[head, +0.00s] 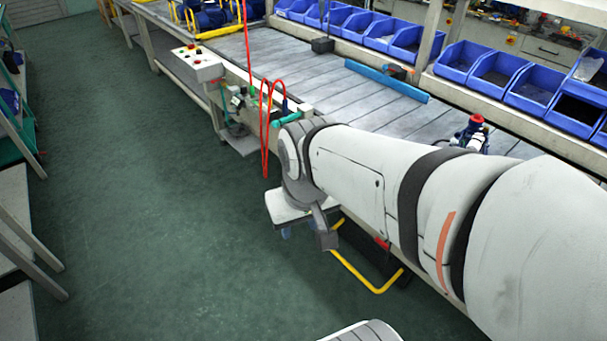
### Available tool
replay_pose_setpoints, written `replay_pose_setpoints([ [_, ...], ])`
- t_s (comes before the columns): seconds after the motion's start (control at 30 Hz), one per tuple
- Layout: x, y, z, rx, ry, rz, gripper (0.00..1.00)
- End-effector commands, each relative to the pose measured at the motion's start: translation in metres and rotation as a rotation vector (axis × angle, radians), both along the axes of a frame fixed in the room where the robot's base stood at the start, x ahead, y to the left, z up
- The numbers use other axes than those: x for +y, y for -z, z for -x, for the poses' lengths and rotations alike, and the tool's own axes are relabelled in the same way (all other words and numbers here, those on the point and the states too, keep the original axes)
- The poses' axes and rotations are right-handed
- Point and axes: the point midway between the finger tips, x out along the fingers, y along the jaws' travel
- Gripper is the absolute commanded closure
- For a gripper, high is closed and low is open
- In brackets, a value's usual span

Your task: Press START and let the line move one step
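A pale control box (203,68) with several small coloured buttons on top is fixed at the line's near edge, upper left. The buttons are too small to tell which is START. The line (290,60) is a grey slatted conveyor running from the upper left to the right. A dark blue pump part with a red cap (476,122) stands on it, partly behind my arm. Blue pumps (211,17) stand at its far end. My gripper (325,236) hangs beside the bench, over the floor, well away from the box. Whether its fingers are open is not clear.
Red coiled hoses (265,120) hang between my gripper and the control box. Green fittings (290,118) sit at the bench edge. Blue bins (495,75) line the far side. A yellow-framed item (372,288) is below my arm. The green floor (140,200) at left is clear.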

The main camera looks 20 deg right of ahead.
Motion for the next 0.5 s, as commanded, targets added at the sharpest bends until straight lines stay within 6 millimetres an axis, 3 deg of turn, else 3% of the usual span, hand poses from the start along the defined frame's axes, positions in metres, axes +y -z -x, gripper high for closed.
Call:
replay_pose_setpoints([
  [0.43,0.0,0.0,0.0,0.0,0.0,0.0,0.99],
  [0.5,0.0,0.0,0.0,0.0,0.0,0.0,1.0],
])
